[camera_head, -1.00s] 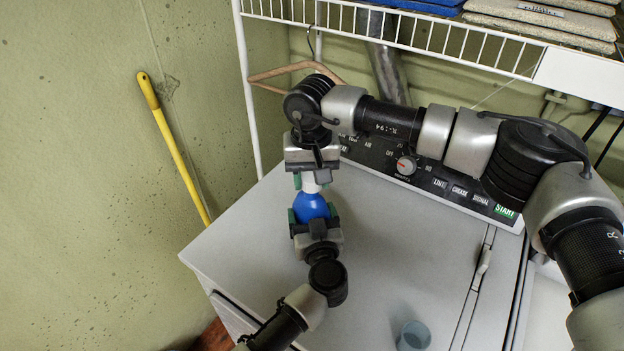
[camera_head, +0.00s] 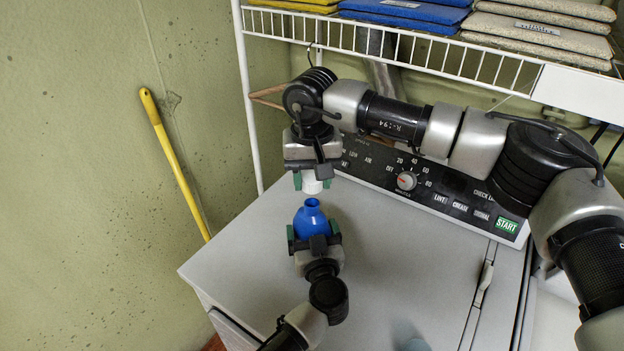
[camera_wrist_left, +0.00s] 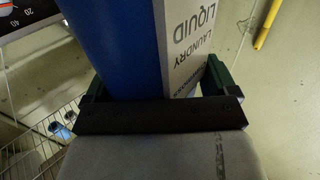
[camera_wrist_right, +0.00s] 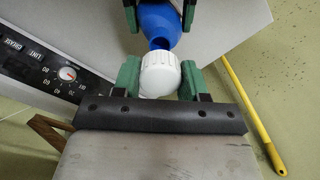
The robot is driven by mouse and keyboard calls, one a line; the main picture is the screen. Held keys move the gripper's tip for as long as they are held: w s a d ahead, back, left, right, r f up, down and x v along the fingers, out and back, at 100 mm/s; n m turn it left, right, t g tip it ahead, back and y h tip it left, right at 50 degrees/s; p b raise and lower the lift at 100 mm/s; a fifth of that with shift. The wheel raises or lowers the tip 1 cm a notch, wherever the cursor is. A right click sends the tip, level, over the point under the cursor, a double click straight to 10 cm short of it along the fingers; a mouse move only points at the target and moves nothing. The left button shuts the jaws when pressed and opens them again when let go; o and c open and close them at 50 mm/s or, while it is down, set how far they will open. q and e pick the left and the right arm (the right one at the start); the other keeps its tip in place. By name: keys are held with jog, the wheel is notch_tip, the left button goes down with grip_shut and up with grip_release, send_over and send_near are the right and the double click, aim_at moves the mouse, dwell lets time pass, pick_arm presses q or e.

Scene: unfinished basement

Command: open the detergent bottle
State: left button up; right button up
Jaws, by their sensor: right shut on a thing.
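The blue detergent bottle (camera_head: 311,219) is above the dryer top, its open neck facing up. Its label reads "laundry liquid" in the left wrist view (camera_wrist_left: 190,45). My left gripper (camera_head: 314,240) is shut around the bottle's body from below in the head view. The white cap (camera_head: 312,186) is off the bottle, just above the neck, with a gap between them. My right gripper (camera_head: 311,180) is shut on the cap. In the right wrist view, the ribbed cap (camera_wrist_right: 160,75) sits between green fingertips, and the bottle's dark opening (camera_wrist_right: 160,44) shows beside it.
The white dryer (camera_head: 400,255) has a control panel (camera_head: 430,190) at its back. A wire shelf (camera_head: 400,45) with stacked packs (camera_head: 540,30) hangs above. A yellow pole (camera_head: 175,160) leans on the left wall. A translucent cup (camera_head: 415,345) is partly cut off at the bottom edge.

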pick_arm(q)
jog(key=shift+o, duration=0.9)
jog(key=shift+s, duration=0.1)
